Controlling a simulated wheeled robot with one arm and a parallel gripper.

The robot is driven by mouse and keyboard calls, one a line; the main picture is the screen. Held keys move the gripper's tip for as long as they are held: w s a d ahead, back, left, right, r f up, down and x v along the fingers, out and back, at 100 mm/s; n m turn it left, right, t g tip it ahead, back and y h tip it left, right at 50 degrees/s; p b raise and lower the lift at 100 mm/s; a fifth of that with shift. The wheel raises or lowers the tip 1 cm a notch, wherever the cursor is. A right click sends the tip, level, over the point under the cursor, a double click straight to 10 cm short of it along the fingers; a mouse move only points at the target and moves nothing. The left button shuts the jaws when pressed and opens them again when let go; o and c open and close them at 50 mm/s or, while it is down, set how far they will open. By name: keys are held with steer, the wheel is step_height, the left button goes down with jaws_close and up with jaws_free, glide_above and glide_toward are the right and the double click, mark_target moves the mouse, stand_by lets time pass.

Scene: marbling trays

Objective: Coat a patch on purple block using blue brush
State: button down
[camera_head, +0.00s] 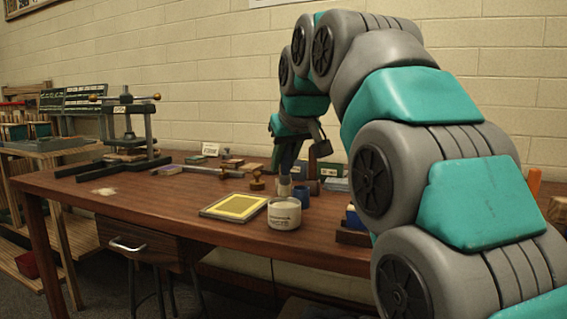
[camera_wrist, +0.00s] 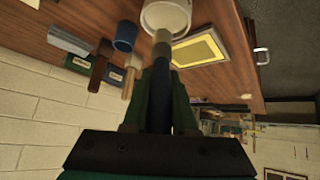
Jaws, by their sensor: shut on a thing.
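My gripper (camera_head: 288,150) is shut on the blue brush, whose dark blue handle (camera_wrist: 160,100) runs between the green fingers in the wrist view. The brush's pale end (camera_wrist: 162,42) overlaps the rim of a white jar (camera_wrist: 166,18) in that view. In the head view the pale tip (camera_head: 284,186) shows just above and behind the jar (camera_head: 284,214); I cannot tell whether it touches. No block is clearly purple.
A blue cup (camera_head: 301,196) stands right beside the jar. A yellow-framed tray (camera_head: 203,212) lies left of the jar. A wooden stamp (camera_head: 257,180) and small blocks lie behind. A press (camera_head: 128,120) stands at the table's left. The front left tabletop is mostly clear.

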steer(key=shift+r+p, duration=1.5)
steer(key=shift+r, duration=0.95)
steer(key=shift+s+f, duration=0.1)
